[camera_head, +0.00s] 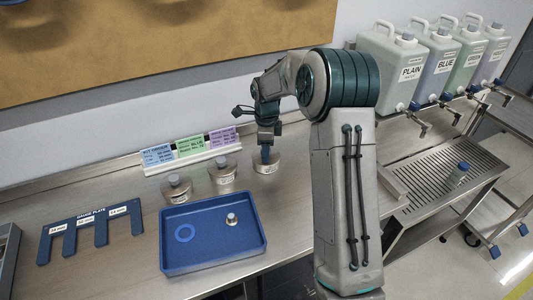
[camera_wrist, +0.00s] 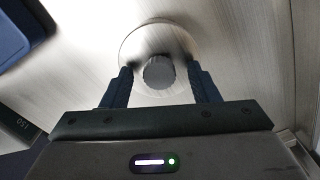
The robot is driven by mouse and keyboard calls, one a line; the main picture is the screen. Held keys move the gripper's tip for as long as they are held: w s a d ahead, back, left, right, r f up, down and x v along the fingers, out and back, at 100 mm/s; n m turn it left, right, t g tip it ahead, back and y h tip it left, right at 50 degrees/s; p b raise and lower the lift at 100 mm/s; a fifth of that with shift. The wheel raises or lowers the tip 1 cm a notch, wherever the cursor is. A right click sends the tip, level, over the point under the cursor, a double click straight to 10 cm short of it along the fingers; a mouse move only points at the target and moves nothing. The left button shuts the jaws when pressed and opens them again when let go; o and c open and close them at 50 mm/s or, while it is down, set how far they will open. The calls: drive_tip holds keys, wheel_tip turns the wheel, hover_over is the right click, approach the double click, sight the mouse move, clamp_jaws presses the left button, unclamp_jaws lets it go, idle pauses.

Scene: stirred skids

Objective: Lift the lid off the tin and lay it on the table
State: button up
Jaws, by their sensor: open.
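Three squat metal tins with labels stand in a row by the wall. The rightmost tin (camera_head: 266,167) is under my gripper (camera_head: 265,153), which points down at it. In the wrist view its round pale lid (camera_wrist: 150,34) has a dark grey knob (camera_wrist: 159,73). My open fingers stand on either side of the knob, with a gap visible on each side. The middle tin (camera_head: 223,178) and the left tin (camera_head: 176,191) each have a knobbed lid on. The tin's body is mostly hidden by the lid in the wrist view.
A blue gauge plate (camera_head: 90,229) lies left. A rail with colored cards (camera_head: 190,148) stands behind the tins. Bare steel tabletop (camera_head: 285,215) shows right of the tray.

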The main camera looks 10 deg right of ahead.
drive_tip(key=shift+f, duration=0.1)
drive_tip(key=shift+c, duration=0.3)
drive_tip(key=c, duration=1)
